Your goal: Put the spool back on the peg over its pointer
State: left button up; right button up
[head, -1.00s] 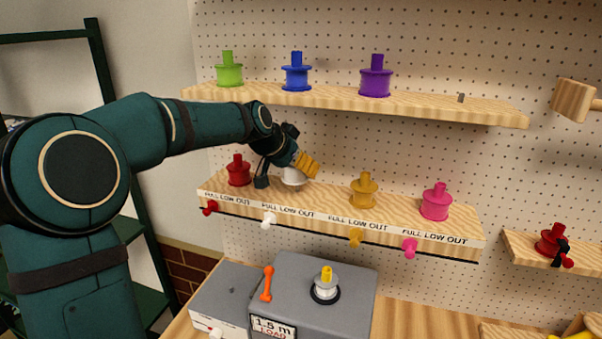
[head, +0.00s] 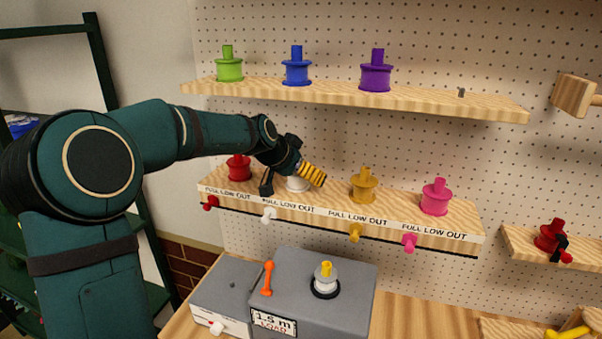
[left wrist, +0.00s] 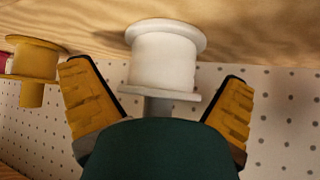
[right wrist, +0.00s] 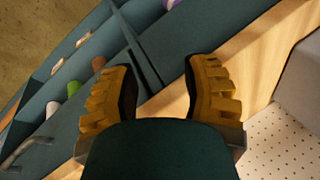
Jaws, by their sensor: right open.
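The white spool (head: 297,184) stands upright on the lower wooden shelf, between the red and yellow spools and near the white pointer (head: 269,213) on the shelf's front. My left gripper (head: 293,186) is at this spool, its fingers on either side. In the left wrist view the white spool (left wrist: 164,58) shows between the two open fingers (left wrist: 155,75), with gaps on both sides. A grey-white stem runs from it toward my palm. Whether the spool is fully seated on a peg is hidden. My right gripper (right wrist: 160,85) is open and empty in its wrist view.
Red (head: 239,168), yellow (head: 364,186) and pink (head: 435,197) spools flank the white one on the lower shelf (head: 330,209). A grey box (head: 345,310) with a spool stands below. Green racking (right wrist: 165,45) is near my right gripper.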

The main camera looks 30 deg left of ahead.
pick_arm(q)
jog(key=shift+r, duration=0.2)
jog(key=v, duration=1.2)
jog(key=shift+b, duration=0.35)
jog(key=shift+f, duration=0.15)
